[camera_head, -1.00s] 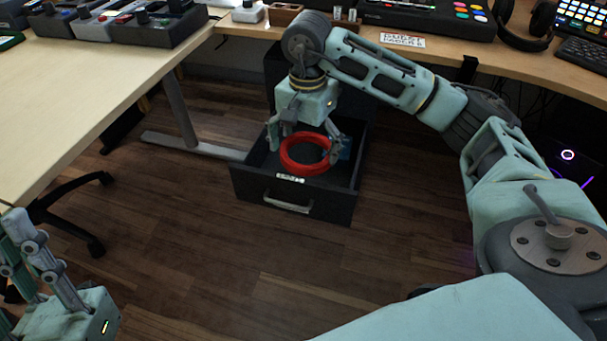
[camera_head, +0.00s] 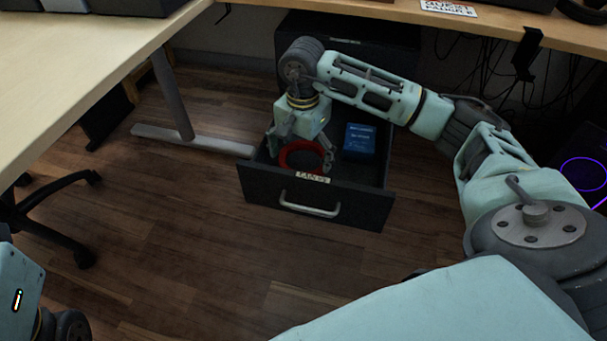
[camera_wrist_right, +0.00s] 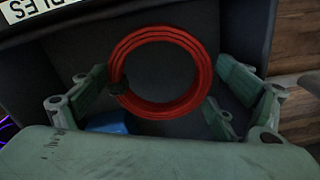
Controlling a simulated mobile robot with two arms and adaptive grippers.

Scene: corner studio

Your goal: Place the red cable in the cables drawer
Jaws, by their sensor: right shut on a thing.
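The red cable (camera_head: 284,157) is a coiled ring low inside the open dark drawer (camera_head: 262,192), near its front left. It also shows in the right wrist view (camera_wrist_right: 204,72), with a dark tie on its left side. My right gripper (camera_head: 300,158) reaches down into the drawer and is shut on the red cable, with fingers on both sides of the coil. The drawer's label, partly readable as "BLES", shows in the wrist view. I cannot tell whether the coil touches the drawer floor. My left gripper's fingers are out of view; only part of my left arm shows at lower left.
A blue box (camera_head: 360,141) lies in the drawer, right of the coil. The desk top (camera_head: 75,50) overhangs at left, with a metal leg (camera_head: 172,95) beside the drawer. A chair base (camera_head: 60,215) stands at left. The wooden floor before the drawer is clear.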

